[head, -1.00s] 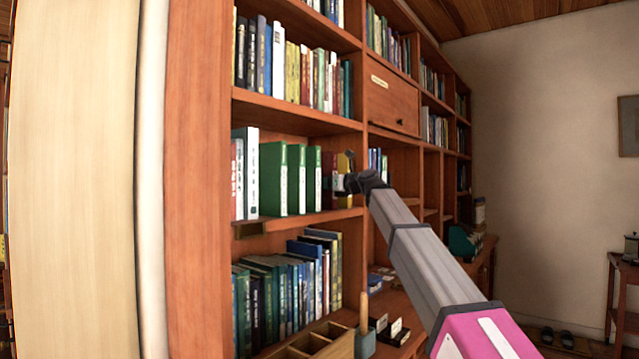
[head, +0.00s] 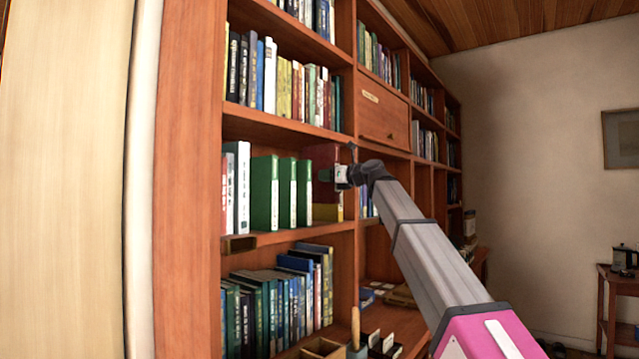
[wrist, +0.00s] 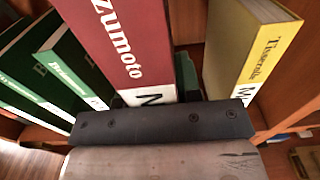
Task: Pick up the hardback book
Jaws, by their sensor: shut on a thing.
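The hardback book, dark red with a white label at its foot and "Zumoto" on the spine, is in the middle of the wrist view (wrist: 122,40). It also shows in the head view (head: 322,160), at the right end of the shelf section. My gripper (head: 338,175) is at its spine and shut on it. In the wrist view the dark gripper bar (wrist: 165,123) crosses in front of the book's lower end.
Green volumes (head: 280,193) stand left of the red book, with a gap. The yellow book (wrist: 250,50) is close on its right, apart from it. A shelf board (head: 290,125) runs just above. A wooden upright (head: 346,225) borders the section.

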